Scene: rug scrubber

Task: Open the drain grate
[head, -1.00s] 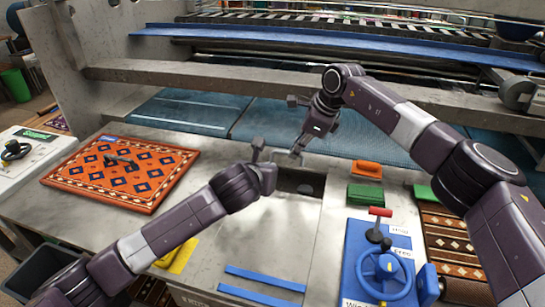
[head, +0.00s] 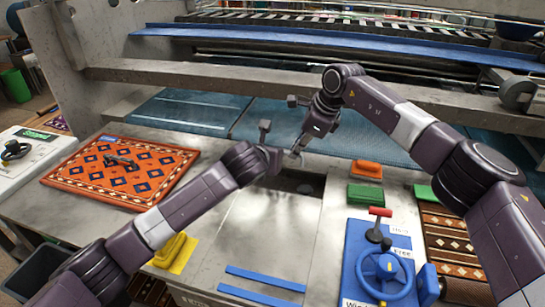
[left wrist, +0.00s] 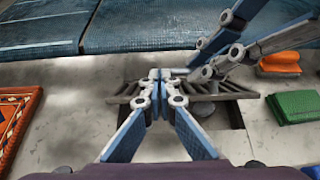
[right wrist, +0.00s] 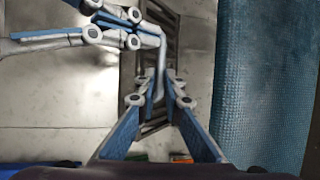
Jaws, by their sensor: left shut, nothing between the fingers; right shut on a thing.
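The drain grate (left wrist: 232,88) is a dark slatted panel over a recess in the grey metal counter. It looks tilted up at its far side, with the dark recess (left wrist: 222,118) showing on the near side; it also shows in the right wrist view (right wrist: 170,22). A pale bent handle bar (right wrist: 162,48) runs along it. My right gripper (right wrist: 158,88) is shut on this bar, and its tips show in the head view (head: 297,152). My left gripper (left wrist: 154,78) is shut and empty, close beside the bar; whether it touches is unclear. The arms partly hide the grate in the head view.
A patterned orange rug (head: 120,172) lies left on the counter. A yellow brush (head: 176,252) is near the front. A blue conveyor belt (head: 240,120) lies behind.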

